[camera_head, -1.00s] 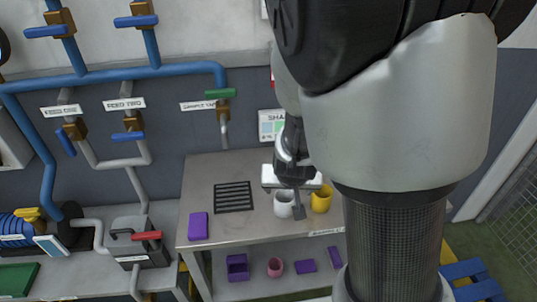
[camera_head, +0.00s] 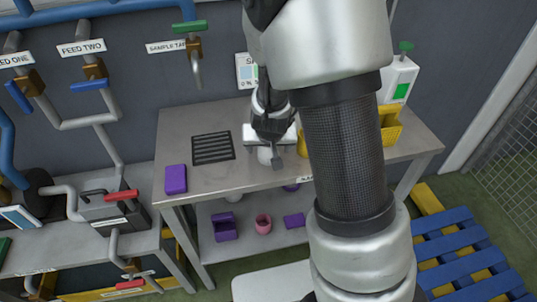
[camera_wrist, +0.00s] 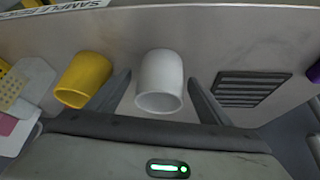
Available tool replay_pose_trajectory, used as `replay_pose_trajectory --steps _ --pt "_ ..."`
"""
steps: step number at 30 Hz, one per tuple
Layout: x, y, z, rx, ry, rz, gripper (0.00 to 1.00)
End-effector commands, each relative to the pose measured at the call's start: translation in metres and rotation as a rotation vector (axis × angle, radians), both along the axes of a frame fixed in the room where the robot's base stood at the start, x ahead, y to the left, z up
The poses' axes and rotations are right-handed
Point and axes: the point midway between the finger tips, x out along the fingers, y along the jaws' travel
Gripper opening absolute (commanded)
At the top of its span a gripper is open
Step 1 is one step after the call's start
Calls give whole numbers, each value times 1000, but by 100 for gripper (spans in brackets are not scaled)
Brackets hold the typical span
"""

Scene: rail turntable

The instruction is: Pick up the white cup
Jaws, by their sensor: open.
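The white cup (camera_wrist: 160,82) shows in the middle of the wrist view. It lies between the two dark fingers of my gripper (camera_wrist: 157,78), with a visible gap on both sides. My gripper is open and does not hold the cup. In the head view, the white cup (camera_head: 264,156) stands on the grey metal table (camera_head: 225,180), partly hidden behind my gripper (camera_head: 272,160).
A yellow cup (camera_wrist: 84,79) stands close beside the left finger in the wrist view. A dark slotted grate (camera_head: 213,148) and a purple block (camera_head: 176,179) are on the table's left. A lower shelf holds a pink cup (camera_head: 264,223) and purple items.

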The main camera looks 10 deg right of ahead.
Motion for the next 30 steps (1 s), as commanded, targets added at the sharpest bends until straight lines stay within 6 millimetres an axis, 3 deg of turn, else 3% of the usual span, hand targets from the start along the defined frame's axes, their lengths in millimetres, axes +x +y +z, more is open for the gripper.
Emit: replay_pose_trajectory --steps 8,16,17,25,30 --pt "3 0 -3 0 -1 1 73" --pt "3 0 -3 0 -1 1 31" --pt "3 0 -3 0 -1 1 29" --pt "3 0 2 0 -2 3 29" --pt "3 1 31 0 -5 4 29"
